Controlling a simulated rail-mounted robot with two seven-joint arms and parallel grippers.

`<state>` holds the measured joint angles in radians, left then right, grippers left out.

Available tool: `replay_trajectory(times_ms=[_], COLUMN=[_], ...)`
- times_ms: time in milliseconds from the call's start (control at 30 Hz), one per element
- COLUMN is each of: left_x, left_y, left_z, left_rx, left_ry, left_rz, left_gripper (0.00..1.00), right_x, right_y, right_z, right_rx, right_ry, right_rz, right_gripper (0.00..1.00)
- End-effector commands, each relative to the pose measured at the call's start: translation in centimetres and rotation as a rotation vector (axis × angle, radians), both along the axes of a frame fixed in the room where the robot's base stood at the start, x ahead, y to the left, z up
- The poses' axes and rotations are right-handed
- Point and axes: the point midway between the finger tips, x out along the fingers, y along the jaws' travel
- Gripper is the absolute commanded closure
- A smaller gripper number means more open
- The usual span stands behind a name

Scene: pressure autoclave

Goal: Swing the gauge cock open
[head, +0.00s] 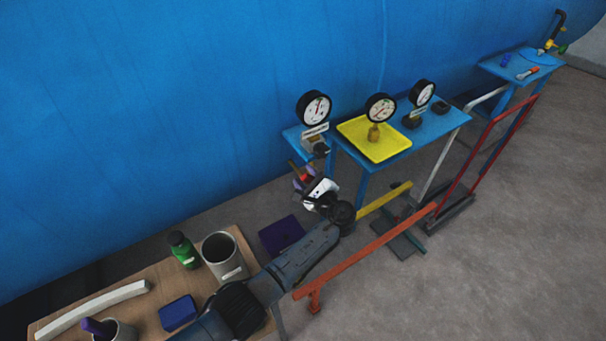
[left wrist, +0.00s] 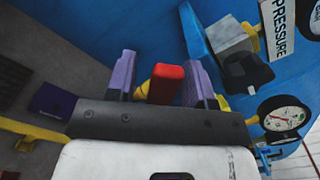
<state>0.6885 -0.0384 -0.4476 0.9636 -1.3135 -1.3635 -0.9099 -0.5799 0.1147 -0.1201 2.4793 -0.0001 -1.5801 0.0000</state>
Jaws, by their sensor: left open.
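The gauge cock's red handle (left wrist: 166,82) shows in the left wrist view between the two purple fingers of my left gripper (left wrist: 160,72). A yellow part (left wrist: 141,91) shows beside it. In the head view the red handle is small, at my left gripper (head: 302,174), just below the pressure gauge (head: 314,107). The gripper is open around the handle; I cannot tell whether either finger touches it. The gauge has a white dial and a label plate beneath, which reads PRESSURE in the left wrist view (left wrist: 283,27). The cock's body is mostly hidden. My right gripper is not in view.
A blue table (head: 436,126) right of the gauge holds a yellow tray (head: 356,143) and two more gauges. A red rail (head: 370,247) runs low at the right. A wooden table (head: 60,322) with a green bottle (head: 183,250) and grey cup (head: 224,258) stands lower left.

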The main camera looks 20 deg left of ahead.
Motion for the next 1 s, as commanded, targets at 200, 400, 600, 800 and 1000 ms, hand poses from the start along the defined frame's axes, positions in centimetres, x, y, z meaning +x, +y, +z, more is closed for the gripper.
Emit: replay_trajectory(times_ms=[200,400,600,800,1000], left_x=[-1.8,-3.1,-3.7,-3.9,-3.8], left_y=[-2.9,-4.5,-5.3,-5.4,-5.4], left_z=[0.3,0.0,-0.1,-0.2,-0.4], left_rx=[-0.004,-0.003,-0.003,-0.003,-0.009], left_ry=[0.003,0.005,0.005,0.005,0.005], left_rz=[-0.005,-0.002,0.002,0.002,-0.001], left_gripper=[0.49,0.49,0.49,0.49,0.56], right_x=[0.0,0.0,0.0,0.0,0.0], right_y=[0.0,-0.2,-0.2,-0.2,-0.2], right_z=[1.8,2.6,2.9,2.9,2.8], right_rx=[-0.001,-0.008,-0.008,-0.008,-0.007], right_ry=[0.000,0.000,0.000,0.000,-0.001], right_rz=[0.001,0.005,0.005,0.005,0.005], right_gripper=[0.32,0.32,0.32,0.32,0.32])
